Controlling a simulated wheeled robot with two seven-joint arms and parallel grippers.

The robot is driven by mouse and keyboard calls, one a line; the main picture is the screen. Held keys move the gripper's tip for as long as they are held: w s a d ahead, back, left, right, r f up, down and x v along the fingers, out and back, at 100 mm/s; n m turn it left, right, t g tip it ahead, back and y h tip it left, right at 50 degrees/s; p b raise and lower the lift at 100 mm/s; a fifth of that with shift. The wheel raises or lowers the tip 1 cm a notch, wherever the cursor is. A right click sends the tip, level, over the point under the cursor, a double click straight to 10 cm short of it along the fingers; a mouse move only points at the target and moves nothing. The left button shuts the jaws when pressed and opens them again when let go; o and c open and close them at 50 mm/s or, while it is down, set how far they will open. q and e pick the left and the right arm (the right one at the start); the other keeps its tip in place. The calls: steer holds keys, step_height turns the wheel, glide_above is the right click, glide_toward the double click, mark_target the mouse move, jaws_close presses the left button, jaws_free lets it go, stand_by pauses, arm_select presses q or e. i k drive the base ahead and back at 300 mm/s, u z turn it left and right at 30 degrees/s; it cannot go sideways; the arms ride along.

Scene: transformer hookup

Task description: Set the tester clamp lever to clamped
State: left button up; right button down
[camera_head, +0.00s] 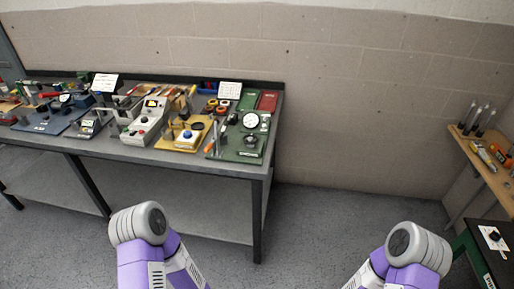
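A grey workbench (150,158) stands against the wall at the left, with several test devices on it. A green board (236,155) with a white round dial (251,120) lies at its right end. A light grey box (141,130) with a red button and a small display stands near the middle. My two purple arms show at the bottom, away from the bench; neither gripper is visible.
A blue board (55,117) lies farther left on the bench. White sign cards (230,90) stand at the back. A wooden shelf (484,160) with tools is at the right wall, above a green-framed table (497,245). The grey floor (320,225) between is clear.

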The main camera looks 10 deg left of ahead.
mark_target(210, 146)
steer(key=z, duration=0.2)
steer(key=i, duration=0.65)
steer(key=u, duration=0.65)
steer(key=i, duration=0.45)
steer(key=u, duration=0.6)
